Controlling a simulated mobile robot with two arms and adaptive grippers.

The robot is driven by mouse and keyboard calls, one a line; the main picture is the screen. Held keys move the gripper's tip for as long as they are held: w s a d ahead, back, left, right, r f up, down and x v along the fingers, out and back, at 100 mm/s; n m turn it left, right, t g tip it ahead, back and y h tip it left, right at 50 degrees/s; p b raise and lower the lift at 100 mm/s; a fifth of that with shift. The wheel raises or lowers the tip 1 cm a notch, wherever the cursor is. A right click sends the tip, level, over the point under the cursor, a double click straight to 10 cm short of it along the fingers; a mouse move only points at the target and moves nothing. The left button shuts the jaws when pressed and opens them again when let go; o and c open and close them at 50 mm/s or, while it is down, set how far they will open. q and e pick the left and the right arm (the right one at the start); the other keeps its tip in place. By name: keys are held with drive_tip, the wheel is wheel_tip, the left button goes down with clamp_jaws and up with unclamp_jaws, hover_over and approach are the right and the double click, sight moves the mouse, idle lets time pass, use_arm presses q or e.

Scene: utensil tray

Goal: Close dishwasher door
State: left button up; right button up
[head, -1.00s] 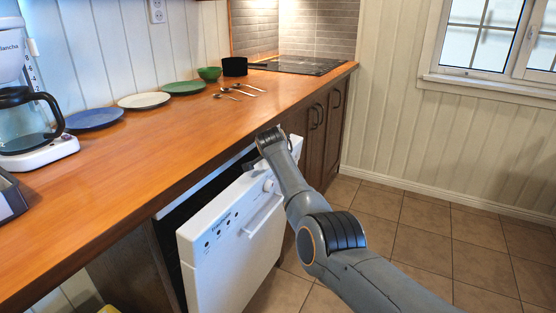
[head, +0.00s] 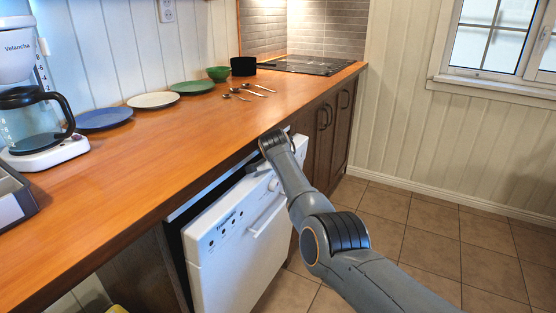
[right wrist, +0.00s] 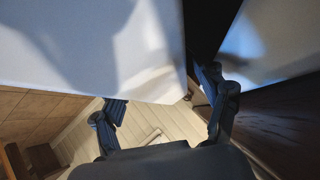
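The white dishwasher door (head: 235,250) is ajar under the wooden counter in the head view, its top edge tilted out with a dark gap behind it. A handle and dark control marks show on its front. My right arm reaches in from the lower right to the door's upper right corner. My right gripper (head: 256,167) is mostly hidden there by the door and wrist. In the right wrist view, the gripper's dark fingers (right wrist: 165,105) are spread apart, close to a large white panel (right wrist: 90,50) that appears to be the door. My left gripper is not in view.
The counter (head: 150,170) holds a coffee maker (head: 35,110), plates, a green bowl (head: 218,74), a black container (head: 243,66) and several utensils (head: 250,92). Dark cabinets (head: 328,130) stand right of the dishwasher. The tiled floor (head: 430,240) at right is clear.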

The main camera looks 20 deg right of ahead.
drive_tip(key=shift+s+r, duration=0.1)
drive_tip(key=shift+r, duration=0.05)
drive_tip(key=shift+s+a+r, duration=0.15)
drive_tip(key=shift+s+a, duration=0.25)
drive_tip(key=shift+s, duration=0.05)
drive_tip(key=s+a, duration=0.4)
drive_tip(key=s, duration=0.6)
drive_tip(key=shift+s+a, duration=0.25)
drive_tip(key=shift+s, duration=0.15)
